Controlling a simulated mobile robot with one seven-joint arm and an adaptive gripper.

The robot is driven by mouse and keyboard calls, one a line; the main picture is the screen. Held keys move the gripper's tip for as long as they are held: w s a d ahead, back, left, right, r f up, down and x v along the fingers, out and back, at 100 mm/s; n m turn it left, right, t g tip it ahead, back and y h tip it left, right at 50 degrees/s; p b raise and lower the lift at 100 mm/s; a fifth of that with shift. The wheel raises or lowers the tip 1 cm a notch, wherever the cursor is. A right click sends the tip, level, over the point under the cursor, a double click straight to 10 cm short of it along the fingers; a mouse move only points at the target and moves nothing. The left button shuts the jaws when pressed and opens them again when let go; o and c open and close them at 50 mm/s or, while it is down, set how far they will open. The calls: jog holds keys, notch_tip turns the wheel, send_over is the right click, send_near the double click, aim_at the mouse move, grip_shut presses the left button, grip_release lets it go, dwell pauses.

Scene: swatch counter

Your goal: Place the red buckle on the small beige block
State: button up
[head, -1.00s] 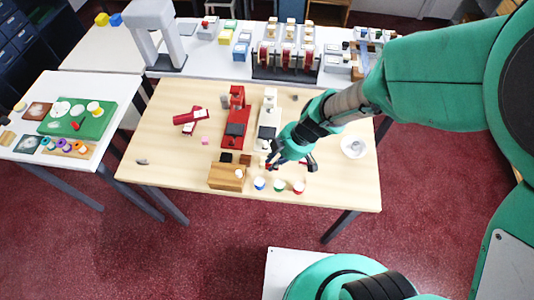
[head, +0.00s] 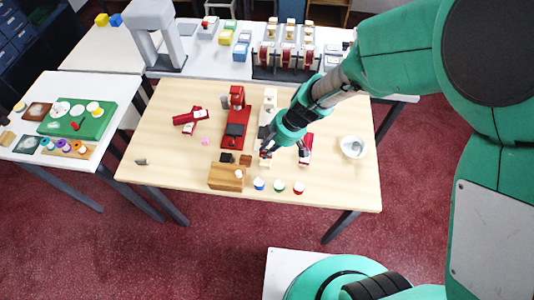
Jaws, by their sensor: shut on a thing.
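My gripper (head: 267,151) is at the front middle of the wooden table, just behind a small beige block (head: 265,164). It is shut on a small red thing, which looks like the red buckle (head: 266,155). The fingers hide most of it. The buckle looks to be above or right beside the block; from this view I cannot tell whether they touch.
A brown wooden box (head: 226,178) and dark and brown blocks stand left of the gripper. Several coloured-top cups (head: 279,186) line the front. A red and white device (head: 306,148) and a white bowl (head: 353,147) are at right. Red (head: 236,128) and white machines stand behind.

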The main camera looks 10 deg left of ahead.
jog(key=shift+w+a+f, duration=0.1)
jog(key=shift+w+a, duration=0.05)
jog(key=shift+w, duration=0.1)
jog(key=shift+f+b, duration=0.5)
jog(key=shift+f, duration=1.2)
jog(key=shift+f, duration=0.2)
jog(key=o, duration=0.7)
jog(key=shift+o, duration=0.2)
jog(key=shift+r, duration=0.25)
jog(key=shift+r, duration=0.35)
jog(key=p+v, duration=0.2)
jog(key=v, duration=0.9)
jog(key=shift+d+p, duration=0.25)
jog(key=shift+p, duration=0.05)
jog(key=shift+r, duration=0.1)
